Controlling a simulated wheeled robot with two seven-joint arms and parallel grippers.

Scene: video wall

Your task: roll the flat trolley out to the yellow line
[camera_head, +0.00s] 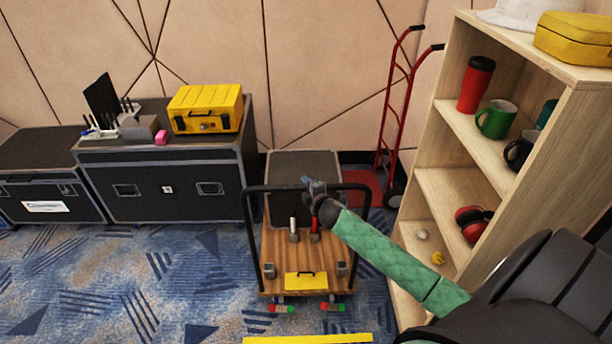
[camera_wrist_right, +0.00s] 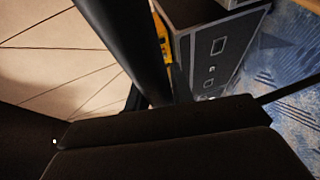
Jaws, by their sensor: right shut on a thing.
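The flat trolley has a brown wooden deck (camera_head: 322,267) and a black push handle (camera_head: 277,187) standing up in a U shape. My right gripper (camera_head: 313,187) is shut on the handle's top bar, right of its middle; the dark bar also crosses the wrist view (camera_wrist_right: 125,45). The yellow line (camera_head: 307,339) lies on the carpet in front of the trolley, a short gap away. My left gripper is out of view.
A wooden shelf (camera_head: 420,230) with mugs and earmuffs stands close on the right. A red hand truck (camera_head: 396,110) leans at the wall. Black flight cases (camera_head: 165,185) stand at the left, one with a yellow case (camera_head: 206,108). Carpet left of the trolley is clear.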

